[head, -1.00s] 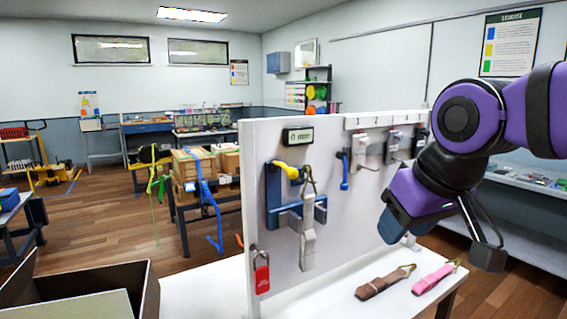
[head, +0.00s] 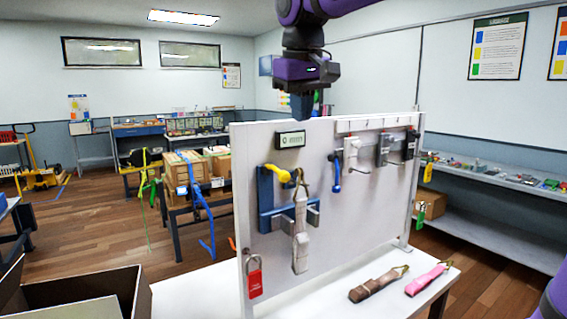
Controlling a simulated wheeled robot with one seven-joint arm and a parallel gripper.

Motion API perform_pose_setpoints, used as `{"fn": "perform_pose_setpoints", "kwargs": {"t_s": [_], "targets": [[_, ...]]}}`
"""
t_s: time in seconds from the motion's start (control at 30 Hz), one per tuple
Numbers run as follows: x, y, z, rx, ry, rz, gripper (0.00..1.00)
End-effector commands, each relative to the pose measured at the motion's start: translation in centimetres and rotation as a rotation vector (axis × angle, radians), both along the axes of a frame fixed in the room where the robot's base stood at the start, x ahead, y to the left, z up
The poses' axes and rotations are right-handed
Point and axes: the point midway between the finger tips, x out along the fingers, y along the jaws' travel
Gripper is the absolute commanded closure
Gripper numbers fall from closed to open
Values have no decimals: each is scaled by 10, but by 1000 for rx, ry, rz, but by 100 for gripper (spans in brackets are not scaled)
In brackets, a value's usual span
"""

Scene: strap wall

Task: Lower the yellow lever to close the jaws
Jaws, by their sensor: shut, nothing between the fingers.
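The yellow lever (head: 279,173) sticks out from the upper part of a blue clamp (head: 266,200) on the white upright panel, in the head view. The clamp's jaws (head: 290,215) are blue bars low on it, and a grey strap (head: 300,240) with a metal hook hangs in front of them, hiding part of them. I cannot tell how wide the jaws stand. My gripper (head: 301,112) points down at the panel's top edge, above and a little right of the lever. It is shut, empty and apart from the lever.
A small display (head: 290,140) is above the clamp. A red padlock tag (head: 254,277) hangs below left. A blue-handled fitting (head: 336,176) and other hardware are to the right. A brown strap (head: 376,284) and a pink strap (head: 426,280) lie on the white table.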

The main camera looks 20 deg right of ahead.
Motion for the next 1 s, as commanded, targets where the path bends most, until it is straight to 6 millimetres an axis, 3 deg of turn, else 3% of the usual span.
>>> {"fn": "perform_pose_setpoints", "kwargs": {"t_s": [0.1, 0.3, 0.77, 1.0], "targets": [[24, 12, 8, -18, 27, 10, 100], [46, 23, 15, -39, 50, 18, 100], [51, 26, 16, -43, 57, 18, 100], [53, 23, -4, -44, 59, 18, 100]]}}
